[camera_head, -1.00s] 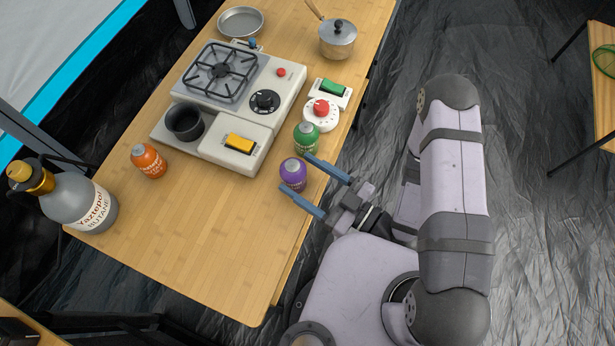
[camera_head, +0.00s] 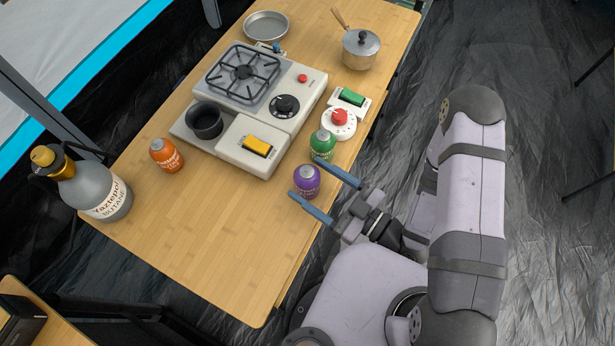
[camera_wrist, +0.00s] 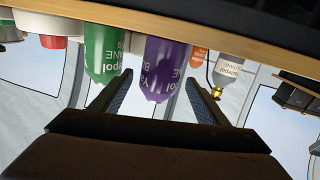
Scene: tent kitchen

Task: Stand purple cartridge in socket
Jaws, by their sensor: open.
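The purple cartridge (camera_head: 306,181) stands upright near the table's right edge, just in front of the green cartridge (camera_head: 321,146). My gripper (camera_head: 305,177) is open, with its blue fingertips on either side of the purple cartridge. In the wrist view, which is upside down, the purple cartridge (camera_wrist: 165,62) shows between the two fingers (camera_wrist: 157,80). I cannot tell whether a finger touches it. The dark round cup beside the stove (camera_head: 205,121) looks like the socket and appears empty.
An orange cartridge (camera_head: 166,155) and a large butane bottle (camera_head: 98,195) stand at left. A red-knobbed dial (camera_head: 339,122), a pot (camera_head: 361,50) and a pan (camera_head: 266,26) sit farther back. The front tabletop is clear.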

